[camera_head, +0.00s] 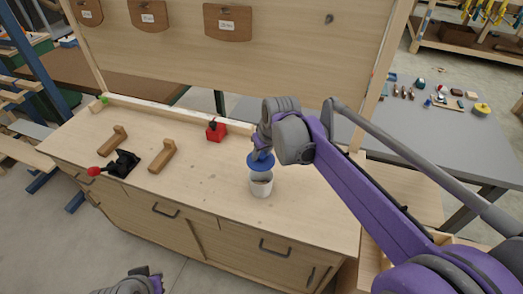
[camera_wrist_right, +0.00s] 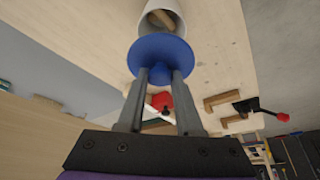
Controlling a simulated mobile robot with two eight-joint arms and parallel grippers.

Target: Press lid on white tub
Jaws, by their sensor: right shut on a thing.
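The white tub (camera_head: 261,187) stands upright near the front edge of the wooden workbench, right of its middle. Its open mouth shows in the right wrist view (camera_wrist_right: 174,8), with a brown wooden-looking piece inside. The round blue lid (camera_head: 260,162) is in my right gripper (camera_head: 261,150), above the tub and apart from its rim in the head view. In the right wrist view, the fingers of my right gripper (camera_wrist_right: 160,76) are shut on the knob under the lid's (camera_wrist_right: 160,50) near side. My left gripper (camera_head: 148,280) shows only partly at the bottom edge; its fingers are unclear.
A black clamp with a red handle (camera_head: 122,163) and two brown wooden brackets (camera_head: 163,156) are on the left of the bench. The bench around the tub is clear. A grey table (camera_head: 420,125) with small items is right.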

